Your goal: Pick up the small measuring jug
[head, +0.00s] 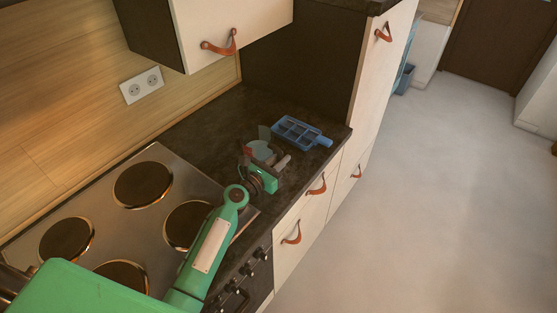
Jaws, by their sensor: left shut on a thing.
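The small measuring jug (261,149) looks like a pale, see-through vessel on the dark worktop, just past the corner of the hob. My left gripper (265,158), at the end of the green arm, is at the jug and shut on it. The wrist and fingers hide part of the jug, so I cannot tell whether its base touches the worktop. My right gripper is not in view.
A blue compartment tray (301,133) with a handle lies just beyond the jug, near the worktop's front edge. The steel hob (147,211) with dark plates is at left. A wall cabinet (225,30) hangs above. Open floor (420,200) lies to the right.

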